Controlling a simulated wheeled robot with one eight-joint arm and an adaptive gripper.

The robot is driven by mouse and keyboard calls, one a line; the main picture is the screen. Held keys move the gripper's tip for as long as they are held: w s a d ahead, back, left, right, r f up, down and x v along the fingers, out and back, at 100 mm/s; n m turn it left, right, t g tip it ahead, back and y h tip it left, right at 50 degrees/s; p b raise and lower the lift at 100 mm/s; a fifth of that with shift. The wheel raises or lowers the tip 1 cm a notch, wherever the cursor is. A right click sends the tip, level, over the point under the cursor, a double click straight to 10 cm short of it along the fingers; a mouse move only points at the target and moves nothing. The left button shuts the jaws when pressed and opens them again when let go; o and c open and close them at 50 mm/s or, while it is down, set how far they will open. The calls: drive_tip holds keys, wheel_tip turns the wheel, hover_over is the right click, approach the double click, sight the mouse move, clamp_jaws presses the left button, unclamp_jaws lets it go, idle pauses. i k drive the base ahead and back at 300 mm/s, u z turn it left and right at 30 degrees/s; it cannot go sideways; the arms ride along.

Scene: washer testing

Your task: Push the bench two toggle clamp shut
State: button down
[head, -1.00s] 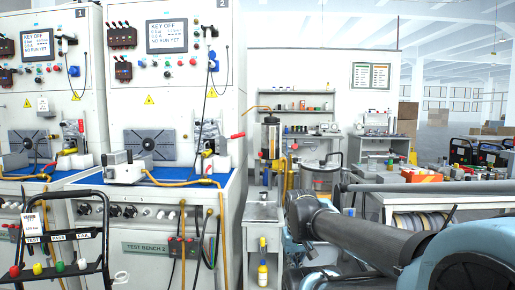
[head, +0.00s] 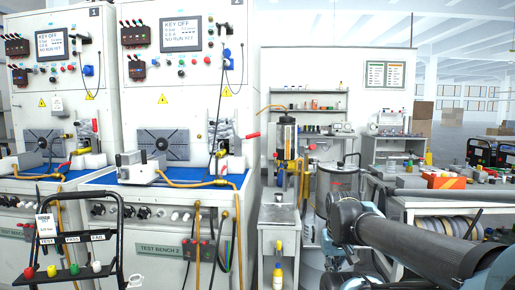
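Test bench two (head: 158,250) is the right one of two white test benches, with a blue work mat. At the right of its mat stands a red-handled lever (head: 250,136), likely the toggle clamp, its handle sloping out to the right from a white block (head: 236,149). Whether the clamp is fully open cannot be told at this size. My arm crosses the lower right, well apart from the bench. My gripper is not in view.
A yellow hose (head: 190,184) lies across the bench front. A black rack (head: 75,235) with coloured knobs stands at the front left. A parts table (head: 440,200) is at the right.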

sight(256, 134)
drive_tip(key=i, duration=0.95)
